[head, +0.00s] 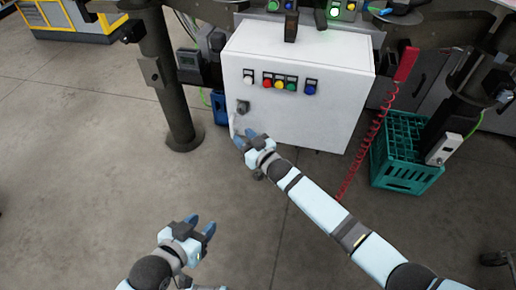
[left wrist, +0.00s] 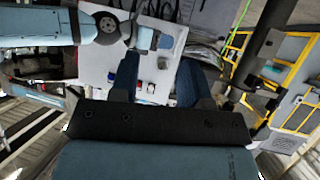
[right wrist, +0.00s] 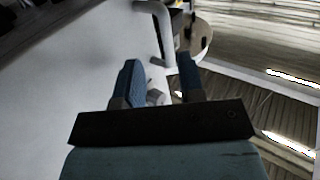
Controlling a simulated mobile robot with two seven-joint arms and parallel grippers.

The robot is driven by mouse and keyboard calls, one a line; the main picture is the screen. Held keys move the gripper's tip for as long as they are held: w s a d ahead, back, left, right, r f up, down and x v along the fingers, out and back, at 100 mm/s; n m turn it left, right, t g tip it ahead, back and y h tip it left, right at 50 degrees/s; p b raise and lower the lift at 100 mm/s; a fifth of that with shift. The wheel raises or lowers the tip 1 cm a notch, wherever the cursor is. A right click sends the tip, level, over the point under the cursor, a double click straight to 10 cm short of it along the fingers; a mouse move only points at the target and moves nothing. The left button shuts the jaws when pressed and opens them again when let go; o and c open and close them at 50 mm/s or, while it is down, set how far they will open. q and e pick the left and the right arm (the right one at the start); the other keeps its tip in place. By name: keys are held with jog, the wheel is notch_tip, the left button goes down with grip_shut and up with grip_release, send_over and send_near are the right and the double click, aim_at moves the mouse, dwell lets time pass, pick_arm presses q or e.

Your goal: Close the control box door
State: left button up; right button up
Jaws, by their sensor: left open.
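The white control box (head: 325,100) hangs at the top centre of the head view, its door carrying a row of coloured buttons. The door looks flush or nearly so; I cannot tell whether it is fully shut. A grey knob (head: 243,107) and a pale bar handle (head: 232,125) are at its left edge. My right gripper (head: 244,138) is open beside the lower handle; in the right wrist view the handle (right wrist: 160,35) lies just beyond the spread fingertips. Contact is unclear. My left gripper (head: 200,226) is open and empty, low and away from the box.
A teal crate (head: 404,180) stands on the floor right of the box, with a red coiled cord (head: 368,145) between them. A dark post (head: 170,80) rises to the left. The floor in front and at left is clear.

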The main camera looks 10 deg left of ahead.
pick_arm(q)
jog(key=shift+s+a+p, duration=0.1)
jog(key=shift+a+p, duration=0.15)
jog(key=shift+p, duration=0.45)
pick_arm(e)
jog(key=v, duration=0.8)
jog(key=shift+s, duration=0.35)
pick_arm(q)
jog(key=shift+d, duration=0.2)
pick_arm(e)
jog(key=shift+f, duration=0.1)
